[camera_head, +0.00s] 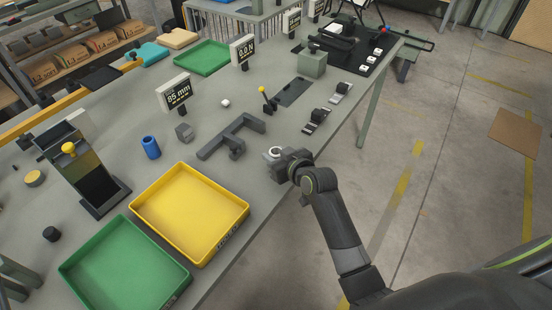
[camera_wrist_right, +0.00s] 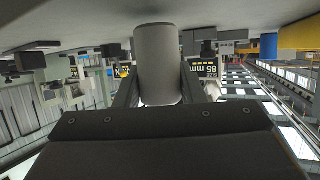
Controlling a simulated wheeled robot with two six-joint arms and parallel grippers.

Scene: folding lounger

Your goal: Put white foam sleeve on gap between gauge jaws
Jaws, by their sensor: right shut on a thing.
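The white foam sleeve (camera_head: 273,153) is a short white cylinder at the table's right edge in the head view. My right gripper (camera_head: 281,158) is shut on it. In the right wrist view the sleeve (camera_wrist_right: 158,55) stands between the two fingers (camera_wrist_right: 158,88). The dark grey gauge (camera_head: 222,141) lies on the table just left of my right gripper, with its jaws projecting toward the gripper side. The sleeve is apart from the gauge in the head view. My left gripper is not in view.
A yellow tray (camera_head: 140,205) and a green tray (camera_head: 70,268) lie at the near left. A blue cylinder (camera_head: 151,147), a grey block (camera_head: 184,132) and an 85 mm display (camera_head: 175,94) stand beyond the gauge. A yellow-knobbed lever (camera_head: 268,104) is farther back.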

